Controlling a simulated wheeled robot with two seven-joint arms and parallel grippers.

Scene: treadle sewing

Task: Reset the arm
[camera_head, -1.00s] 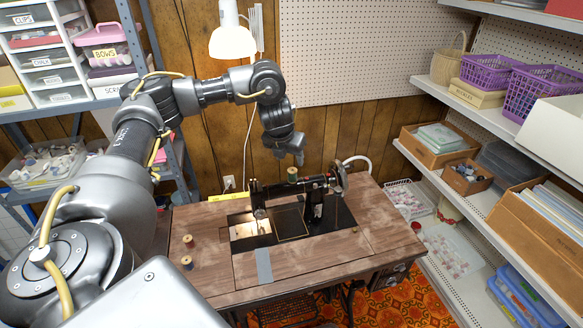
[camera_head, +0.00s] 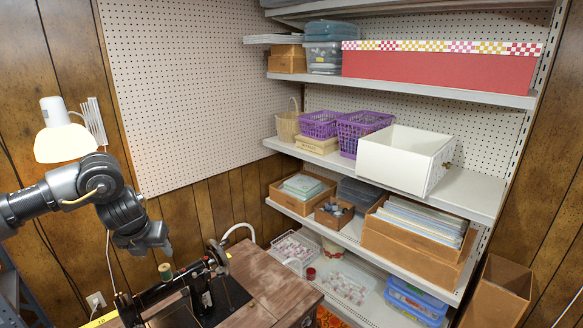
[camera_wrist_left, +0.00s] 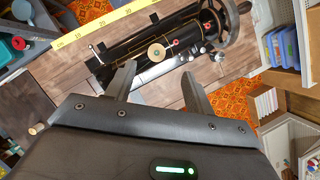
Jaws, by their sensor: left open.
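The black sewing machine (camera_head: 173,289) stands on the wooden table (camera_head: 262,283), with a spool of thread (camera_head: 165,272) on top. In the left wrist view the machine (camera_wrist_left: 170,40) and its handwheel (camera_wrist_left: 234,18) lie beyond the fingertips, apart from them. My right gripper is not in view.
A white lamp (camera_head: 62,135) is on the wall behind my left arm. Shelves at the right hold purple baskets (camera_head: 320,124), a white box (camera_head: 402,160) and a red box (camera_head: 440,75). A yellow ruler (camera_wrist_left: 105,25) lies along the table's edge.

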